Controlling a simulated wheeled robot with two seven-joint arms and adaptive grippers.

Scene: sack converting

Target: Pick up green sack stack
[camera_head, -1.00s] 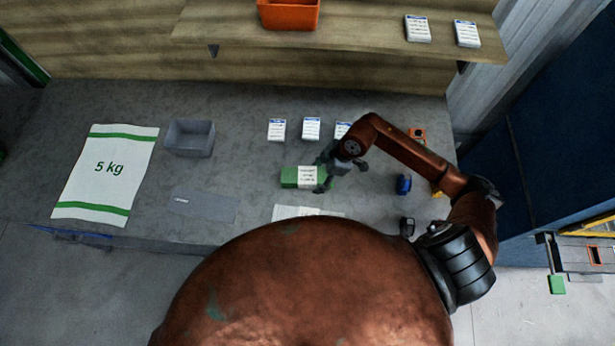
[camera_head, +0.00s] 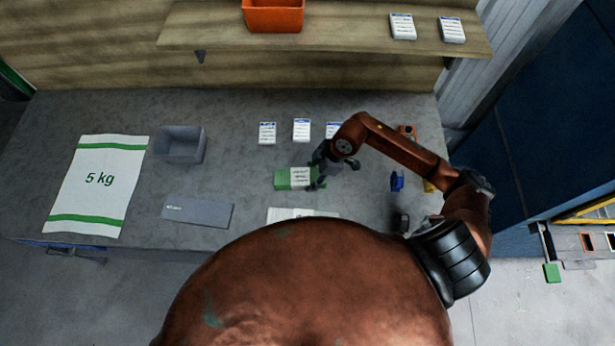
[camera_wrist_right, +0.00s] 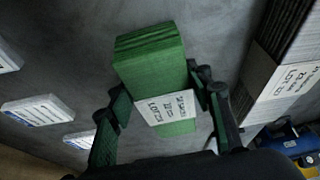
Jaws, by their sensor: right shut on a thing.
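The green sack stack (camera_head: 284,179) has a white paper band and lies near the middle of the workbench (camera_head: 235,150). In the right wrist view the green sack stack (camera_wrist_right: 150,62) shows its layered end, with a printed label on its band. My right gripper (camera_head: 317,172) is over the stack's right end. In the right wrist view my right gripper (camera_wrist_right: 160,100) has one finger on each side of the stack, around the label, and is shut on it. I cannot tell whether the stack is clear of the bench. My left gripper is not in view.
White labelled packs (camera_head: 301,129) stand behind the stack. A grey bin (camera_head: 180,144), a grey flat piece (camera_head: 197,213) and a 5 kg sack (camera_head: 97,187) lie to the left. A blue object (camera_head: 397,180) is right. A shelf (camera_head: 330,38) holds an orange bin (camera_head: 273,14).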

